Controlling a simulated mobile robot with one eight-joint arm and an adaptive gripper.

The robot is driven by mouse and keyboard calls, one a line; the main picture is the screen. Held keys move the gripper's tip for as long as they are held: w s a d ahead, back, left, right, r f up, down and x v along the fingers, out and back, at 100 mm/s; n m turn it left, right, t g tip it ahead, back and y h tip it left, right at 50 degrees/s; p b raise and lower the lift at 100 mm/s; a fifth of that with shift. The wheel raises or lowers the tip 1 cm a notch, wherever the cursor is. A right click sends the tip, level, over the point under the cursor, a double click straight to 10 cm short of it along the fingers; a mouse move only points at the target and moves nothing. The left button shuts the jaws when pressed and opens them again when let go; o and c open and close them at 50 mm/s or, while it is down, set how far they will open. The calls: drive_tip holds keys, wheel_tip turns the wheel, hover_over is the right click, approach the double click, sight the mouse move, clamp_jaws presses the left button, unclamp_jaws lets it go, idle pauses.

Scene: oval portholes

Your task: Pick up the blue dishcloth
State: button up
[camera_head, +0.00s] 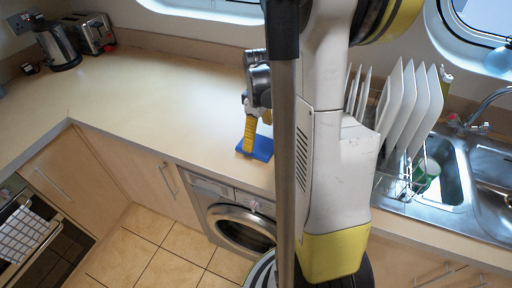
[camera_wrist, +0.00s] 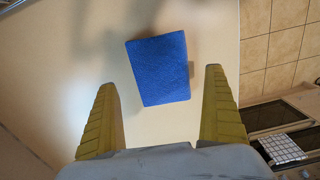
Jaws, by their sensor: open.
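The blue dishcloth (camera_head: 262,148) lies flat on the countertop close to its front edge, above the washing machine. In the wrist view the dishcloth (camera_wrist: 158,68) is a blue rectangle, a little tilted, ahead of and between my two yellow fingers. My gripper (camera_wrist: 162,88) is open and empty, with the fingers spread wider than the cloth. In the head view my gripper (camera_head: 250,136) points down over the cloth and covers part of it. Whether the fingertips touch the counter cannot be told.
The countertop (camera_head: 150,90) is clear left of the cloth. A kettle (camera_head: 56,44) and toaster (camera_head: 92,33) stand at the far left corner. A rack of white plates (camera_head: 408,105) and a sink (camera_head: 452,180) with a green cup (camera_head: 426,174) are at right.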

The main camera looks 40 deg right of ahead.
sight(257, 144)
wheel_tip(257, 144, down, 5)
drive_tip(key=shift+w+a+f+b, duration=0.1)
drive_tip(key=shift+b, duration=1.1)
drive_tip(key=c, duration=0.8)
drive_tip(key=shift+c, duration=0.3)
wheel_tip(257, 144, up, 10)
drive_tip(key=p, duration=0.4)
drive_tip(key=shift+c, duration=0.4)
